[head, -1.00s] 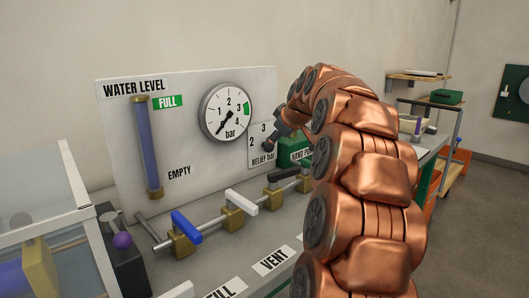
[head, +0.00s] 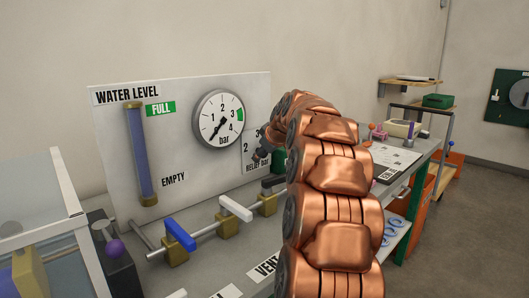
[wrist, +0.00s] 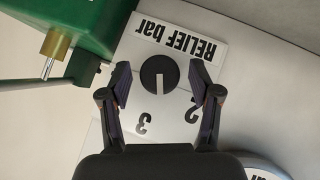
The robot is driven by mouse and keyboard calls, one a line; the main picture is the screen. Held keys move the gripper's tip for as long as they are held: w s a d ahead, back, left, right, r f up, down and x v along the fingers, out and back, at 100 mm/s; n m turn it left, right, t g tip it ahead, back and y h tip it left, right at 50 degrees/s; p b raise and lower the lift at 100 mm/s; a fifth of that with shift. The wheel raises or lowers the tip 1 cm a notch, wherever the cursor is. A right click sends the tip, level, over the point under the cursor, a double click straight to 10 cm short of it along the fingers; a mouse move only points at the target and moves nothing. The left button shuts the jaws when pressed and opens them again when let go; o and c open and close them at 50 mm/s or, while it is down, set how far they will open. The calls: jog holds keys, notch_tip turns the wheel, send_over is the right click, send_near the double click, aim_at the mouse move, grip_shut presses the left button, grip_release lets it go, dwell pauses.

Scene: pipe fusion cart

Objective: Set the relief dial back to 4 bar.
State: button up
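The relief dial is a round black knob (wrist: 159,74) with a white pointer line, on a white plate (wrist: 178,38) marked "RELIEF bar", which appears upside down in the wrist view. The pointer line lies between the marks 3 and 2. The 4 mark is not visible. My gripper (wrist: 160,82) is open, with one finger on each side of the knob and a gap on both sides. In the head view the plate (head: 248,152) is partly covered by my arm, and the knob cannot be made out.
A green box (wrist: 75,25) with a brass stem stands close beside the plate and my left-hand finger. The pressure gauge (head: 219,118) has its needle at the low end. Below the panel is a pipe with blue (head: 180,234) and white (head: 236,208) valve levers.

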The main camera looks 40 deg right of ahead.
jog(key=c, duration=1)
jog(key=m+y+p, duration=0.1)
jog(key=y+p, duration=0.1)
jog(key=p, duration=0.1)
jog(key=m+y+p, duration=0.1)
jog(key=y+p, duration=0.2)
jog(key=p, duration=0.1)
jog(key=d+m+y+p, duration=0.1)
jog(key=m+y+p, duration=0.1)
jog(key=p, duration=0.1)
jog(key=shift+r+y+p, duration=0.1)
jog(key=shift+y+p, duration=0.2)
jog(key=shift+y, duration=0.1)
jog(key=shift+a+t, duration=0.1)
jog(key=shift+t, duration=0.2)
jog(key=o, duration=1.1)
